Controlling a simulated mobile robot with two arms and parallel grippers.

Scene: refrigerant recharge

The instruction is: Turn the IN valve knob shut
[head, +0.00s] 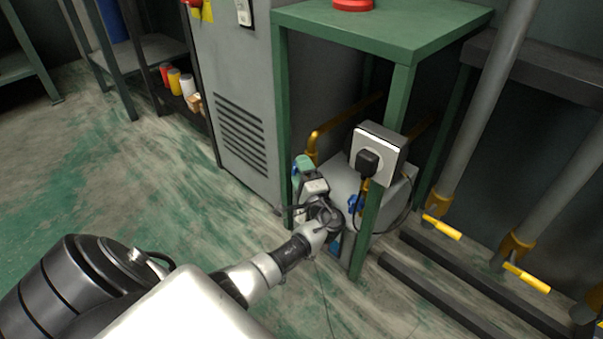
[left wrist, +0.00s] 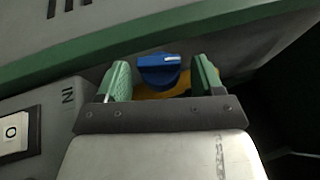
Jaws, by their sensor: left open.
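The blue IN valve knob (left wrist: 159,71) shows in the left wrist view with a pale mark on its face and a yellow-orange part below it. The word IN is printed on the grey panel (left wrist: 62,122) to its left. My left gripper (left wrist: 160,80) is open, with one green fingertip on each side of the knob. Gaps show between the knob and both fingertips. In the head view my left gripper (head: 304,172) reaches in beside the green stand's front leg and hides this knob. My right gripper is not in view.
A green stand (head: 380,27) surrounds the grey machine. Another blue knob (head: 354,204) sits right of my gripper. A black plug (head: 367,162) with a cable is on a white box. The grey cabinet (head: 238,90) stands left. A switch (left wrist: 14,132) marked O is near the IN label.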

